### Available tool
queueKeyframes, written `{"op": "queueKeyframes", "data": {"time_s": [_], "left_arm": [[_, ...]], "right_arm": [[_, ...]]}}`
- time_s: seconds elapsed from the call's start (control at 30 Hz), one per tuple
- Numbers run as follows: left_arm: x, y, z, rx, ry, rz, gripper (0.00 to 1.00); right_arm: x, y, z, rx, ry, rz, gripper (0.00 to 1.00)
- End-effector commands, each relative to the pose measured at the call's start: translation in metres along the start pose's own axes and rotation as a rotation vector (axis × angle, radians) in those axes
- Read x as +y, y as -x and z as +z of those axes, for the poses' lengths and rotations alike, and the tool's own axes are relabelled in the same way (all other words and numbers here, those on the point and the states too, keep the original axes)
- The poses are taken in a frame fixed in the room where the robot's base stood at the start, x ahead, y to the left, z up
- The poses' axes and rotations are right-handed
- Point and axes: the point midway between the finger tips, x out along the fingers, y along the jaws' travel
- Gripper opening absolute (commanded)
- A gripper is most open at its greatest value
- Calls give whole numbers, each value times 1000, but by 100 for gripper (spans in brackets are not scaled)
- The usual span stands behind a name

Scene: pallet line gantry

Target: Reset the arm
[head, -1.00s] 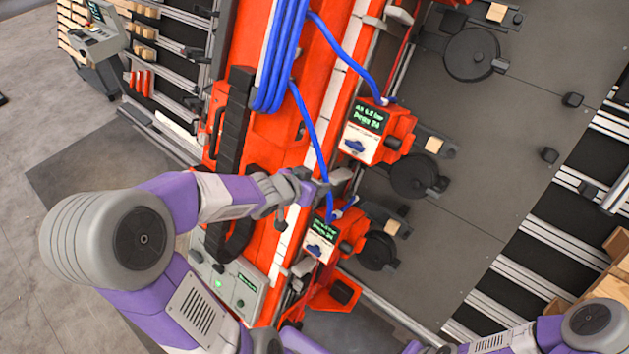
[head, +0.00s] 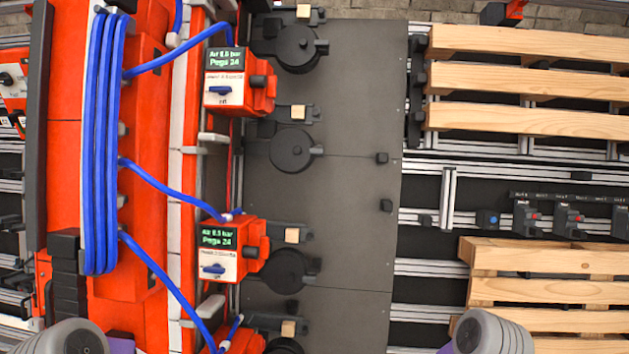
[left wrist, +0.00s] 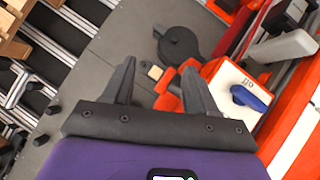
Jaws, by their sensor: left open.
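My left gripper (left wrist: 159,75) shows in the left wrist view with its two dark fingers spread apart and nothing visible between them. Beyond the fingers is an orange valve box with a white face and a blue knob (left wrist: 250,97) marked off, to the right of the fingers. I cannot tell whether a finger touches it. In the head view neither gripper shows. Only grey and purple parts of my own arms show at the bottom edge. My right gripper is out of view.
In the head view, orange valve boxes (head: 237,80) (head: 229,250) have lit displays and blue hoses (head: 105,145). Black round discs (head: 291,149) sit on the grey plate (head: 345,230). Wooden pallets (head: 525,80) (head: 545,290) lie on rails at right. The plate's middle is mostly clear.

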Motion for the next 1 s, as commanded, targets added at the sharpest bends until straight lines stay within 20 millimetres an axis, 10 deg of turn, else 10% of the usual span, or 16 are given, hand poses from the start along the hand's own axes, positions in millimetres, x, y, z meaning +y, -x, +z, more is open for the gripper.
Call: {"op": "queueKeyframes", "data": {"time_s": [0.4,1.0], "left_arm": [[2,-63,165,-396,141,-104,57],[-60,-186,208,-376,140,-98,57]], "right_arm": [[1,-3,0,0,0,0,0],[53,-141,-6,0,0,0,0]]}}
